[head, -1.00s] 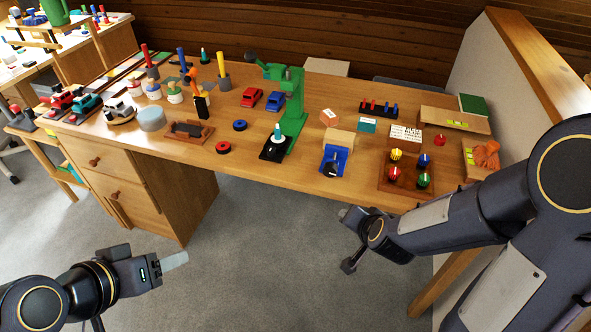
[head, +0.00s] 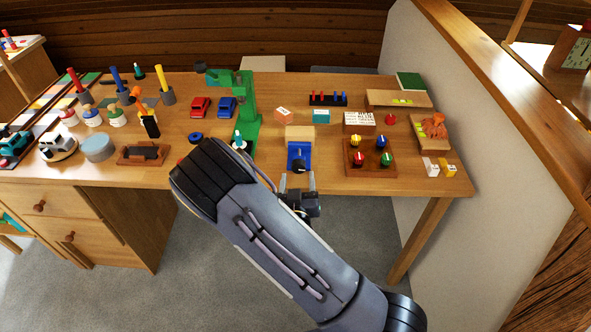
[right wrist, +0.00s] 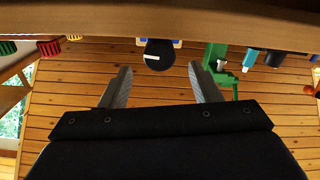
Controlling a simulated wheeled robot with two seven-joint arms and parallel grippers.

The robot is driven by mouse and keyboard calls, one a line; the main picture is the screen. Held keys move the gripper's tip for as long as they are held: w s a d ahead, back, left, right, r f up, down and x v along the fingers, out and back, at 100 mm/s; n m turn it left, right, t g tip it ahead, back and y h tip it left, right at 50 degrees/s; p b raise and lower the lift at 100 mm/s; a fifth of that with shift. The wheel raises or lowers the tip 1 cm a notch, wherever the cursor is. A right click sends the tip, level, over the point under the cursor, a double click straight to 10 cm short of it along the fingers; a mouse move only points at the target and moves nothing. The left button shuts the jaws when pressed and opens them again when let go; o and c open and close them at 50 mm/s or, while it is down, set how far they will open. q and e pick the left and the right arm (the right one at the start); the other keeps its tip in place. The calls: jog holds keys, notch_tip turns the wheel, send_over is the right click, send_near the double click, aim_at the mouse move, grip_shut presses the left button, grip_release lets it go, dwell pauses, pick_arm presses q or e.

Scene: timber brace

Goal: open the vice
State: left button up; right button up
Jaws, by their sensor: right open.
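The blue vice (head: 293,149) sits at the front edge of the workbench, with a light wooden block (head: 300,132) at its back. Its black round handle (head: 299,166) faces the front; in the right wrist view the handle (right wrist: 160,57) is a dark disc with a pale mark. My right gripper (head: 298,181) is open and empty, just in front of the handle. In the right wrist view its two fingers (right wrist: 161,70) point toward the handle, one on each side, with the handle beyond the tips. My left gripper is out of view.
A green press (head: 247,105) stands left of the vice. A wooden tray (head: 351,168) with several coloured knobs lies to the right. A grey partition (head: 415,60) bounds the bench's right end. The floor before the bench is clear.

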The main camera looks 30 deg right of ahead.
aim_at(298, 169)
jog(key=shift+x, duration=1.9)
jog(key=c, duration=1)
